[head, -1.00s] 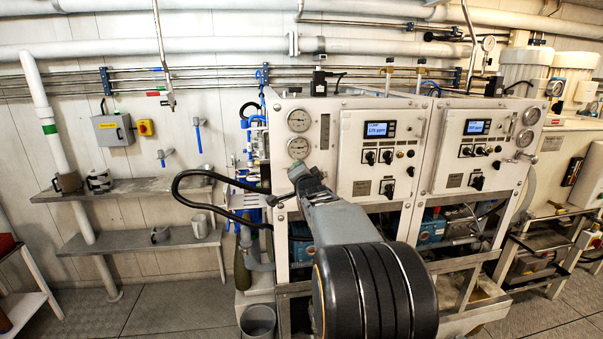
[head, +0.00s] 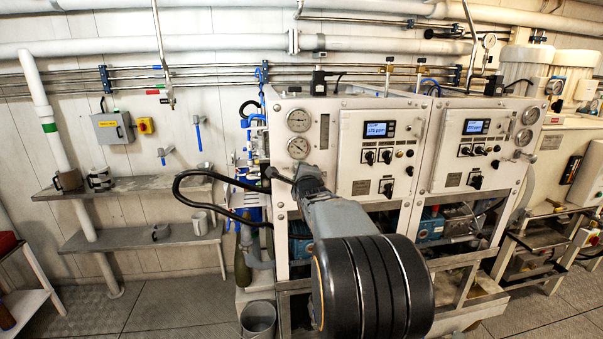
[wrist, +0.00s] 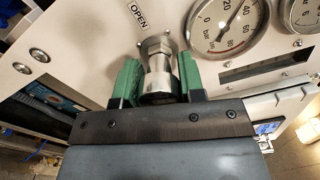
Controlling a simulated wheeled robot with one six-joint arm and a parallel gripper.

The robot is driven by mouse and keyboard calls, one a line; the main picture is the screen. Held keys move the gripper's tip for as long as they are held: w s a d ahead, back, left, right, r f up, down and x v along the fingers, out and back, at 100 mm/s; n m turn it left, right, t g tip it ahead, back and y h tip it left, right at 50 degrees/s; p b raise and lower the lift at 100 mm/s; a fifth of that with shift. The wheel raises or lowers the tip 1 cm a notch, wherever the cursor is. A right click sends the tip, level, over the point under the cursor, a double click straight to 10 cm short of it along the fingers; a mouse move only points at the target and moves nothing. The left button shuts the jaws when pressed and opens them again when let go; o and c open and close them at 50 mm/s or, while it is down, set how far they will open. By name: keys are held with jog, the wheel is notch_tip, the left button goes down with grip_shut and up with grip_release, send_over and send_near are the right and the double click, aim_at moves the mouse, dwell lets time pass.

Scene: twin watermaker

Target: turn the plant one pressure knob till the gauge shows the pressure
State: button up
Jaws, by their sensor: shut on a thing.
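The pressure knob (wrist: 158,72) is a silver metal fitting with a hex part, below an "OPEN" label (wrist: 139,14) on the white panel. My gripper (wrist: 154,80) has its green fingers on both sides of the knob, shut on it. A round pressure gauge (wrist: 224,26) is just right of the knob in the wrist view; its dark needle points up and right, but its exact reading is unclear. In the head view, two gauges, an upper (head: 299,120) and a lower (head: 298,147), sit on the left cabinet. My arm hides the knob there.
The left cabinet's control panel (head: 378,155) has a lit display and several black switches. A similar panel (head: 474,150) stands to the right. Shelves with mugs (head: 99,178) are on the left wall. A grey bucket (head: 258,318) stands on the floor below.

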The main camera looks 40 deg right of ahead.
jog(key=shift+m, duration=0.9)
jog(key=o, duration=0.9)
jog(key=b+v, duration=0.1)
jog(key=v, duration=1.2)
jog(key=shift+s+a+b, duration=0.25)
jog(key=shift+s+b, duration=0.1)
jog(key=shift+b, duration=0.05)
